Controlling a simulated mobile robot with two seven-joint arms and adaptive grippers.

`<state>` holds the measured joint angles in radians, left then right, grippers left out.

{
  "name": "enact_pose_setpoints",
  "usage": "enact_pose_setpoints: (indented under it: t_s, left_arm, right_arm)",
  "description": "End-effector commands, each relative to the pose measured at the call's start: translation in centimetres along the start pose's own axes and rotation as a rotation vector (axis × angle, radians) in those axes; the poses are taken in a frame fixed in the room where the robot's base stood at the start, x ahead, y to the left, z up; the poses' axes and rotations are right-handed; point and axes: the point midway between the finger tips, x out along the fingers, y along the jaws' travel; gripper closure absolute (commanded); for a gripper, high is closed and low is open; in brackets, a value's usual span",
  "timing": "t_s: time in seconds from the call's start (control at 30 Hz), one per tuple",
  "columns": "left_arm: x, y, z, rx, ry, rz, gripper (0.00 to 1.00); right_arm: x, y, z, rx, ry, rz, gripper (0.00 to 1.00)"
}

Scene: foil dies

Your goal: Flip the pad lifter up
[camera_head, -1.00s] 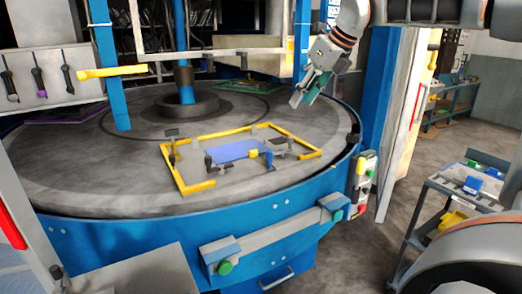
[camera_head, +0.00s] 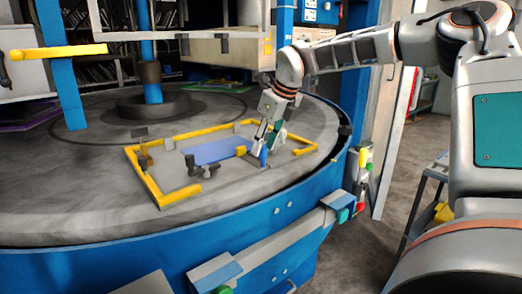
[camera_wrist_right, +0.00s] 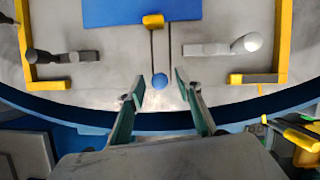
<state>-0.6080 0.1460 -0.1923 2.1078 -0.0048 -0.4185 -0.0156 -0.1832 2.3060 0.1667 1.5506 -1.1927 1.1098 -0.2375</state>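The blue pad (camera_head: 215,151) lies flat inside a yellow-cornered frame on the round grey table; it also shows at the top of the right wrist view (camera_wrist_right: 130,12). A yellow block (camera_wrist_right: 153,20) sits at its near edge, with two thin dark rods running toward a blue round knob (camera_wrist_right: 160,81). I take these for the pad lifter. My right gripper (camera_head: 264,143) is over the table beside the pad, pointing down. In the right wrist view its fingers (camera_wrist_right: 158,84) are apart, with the knob between their tips in the picture; contact is not visible. My left gripper is out of view.
Yellow rails (camera_head: 163,196) border the pad. In the right wrist view, a dark-ended lever (camera_wrist_right: 62,57) lies left of the rods and a pale-knobbed lever (camera_wrist_right: 220,48) right. The blue table rim (camera_head: 225,240) is close in front; a trolley (camera_head: 425,195) stands right.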

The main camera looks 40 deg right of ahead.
Motion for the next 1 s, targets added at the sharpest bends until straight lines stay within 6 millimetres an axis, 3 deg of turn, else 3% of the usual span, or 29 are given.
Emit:
enact_pose_setpoints:
  t_s: [0.13, 0.47, 0.5, 0.63, 1.0]
  left_arm:
    - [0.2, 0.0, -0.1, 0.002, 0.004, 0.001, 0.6]
    - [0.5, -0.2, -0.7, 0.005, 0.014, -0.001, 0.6]
    - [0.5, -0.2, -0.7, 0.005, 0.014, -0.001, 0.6]
    - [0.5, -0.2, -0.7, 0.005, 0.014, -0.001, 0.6]
    - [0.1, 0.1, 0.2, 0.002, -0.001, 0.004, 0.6]
  right_arm:
    - [1.5, 0.0, 0.0, -0.001, 0.0, 0.0, 0.66]
    - [1.8, 0.0, 0.1, 0.0, -0.002, 0.0, 0.66]
    - [1.8, 0.0, 0.1, 0.0, -0.002, 0.0, 0.68]
    - [1.8, 0.0, 0.1, 0.0, -0.002, 0.0, 1.0]
    - [1.6, -0.1, -0.4, -0.005, -0.061, -0.012, 1.0]
